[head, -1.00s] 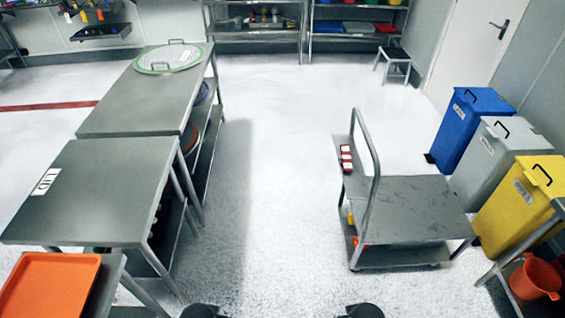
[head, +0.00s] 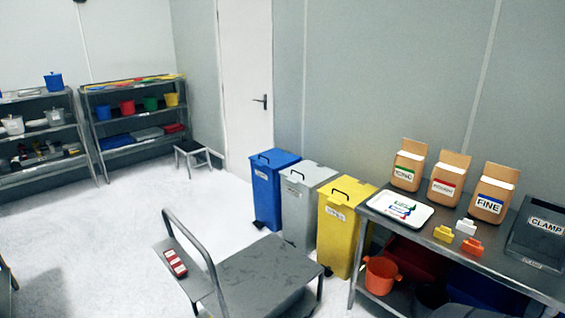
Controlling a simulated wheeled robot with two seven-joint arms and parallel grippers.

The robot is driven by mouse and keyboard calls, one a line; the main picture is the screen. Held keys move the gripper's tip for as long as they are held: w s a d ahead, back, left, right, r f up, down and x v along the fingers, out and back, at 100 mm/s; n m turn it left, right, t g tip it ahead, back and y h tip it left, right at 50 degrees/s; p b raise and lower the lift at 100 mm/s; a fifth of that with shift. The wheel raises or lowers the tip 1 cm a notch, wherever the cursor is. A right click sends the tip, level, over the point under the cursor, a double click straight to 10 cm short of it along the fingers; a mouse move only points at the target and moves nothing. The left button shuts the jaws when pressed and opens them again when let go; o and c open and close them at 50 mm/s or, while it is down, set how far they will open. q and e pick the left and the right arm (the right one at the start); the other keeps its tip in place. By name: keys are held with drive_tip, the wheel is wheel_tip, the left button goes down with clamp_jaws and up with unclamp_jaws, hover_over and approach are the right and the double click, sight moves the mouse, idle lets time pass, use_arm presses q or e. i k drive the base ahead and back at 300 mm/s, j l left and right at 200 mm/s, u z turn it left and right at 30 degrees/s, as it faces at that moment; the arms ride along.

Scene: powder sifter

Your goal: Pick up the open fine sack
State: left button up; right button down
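The open fine sack (head: 491,195) is a brown paper sack with a white label reading FINE under a dark band. It stands upright with its top flap raised, on the metal table at the right of the head view. It is the rightmost of three similar sacks. Neither of my grippers shows in the head view.
Beside it stand a red-banded sack (head: 446,181) and a green-banded sack (head: 408,167). A white tray (head: 428,222), small clips (head: 443,234) and a CLAMP box (head: 541,235) share the table (head: 480,262). A cart (head: 262,272) and bins (head: 341,230) stand left; floor (head: 120,215) beyond is clear.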

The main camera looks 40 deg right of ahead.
sight(491, 200)
drive_tip(key=z, duration=2.7)
drive_tip(key=i+z, duration=0.1)
drive_tip(key=z, duration=0.45)
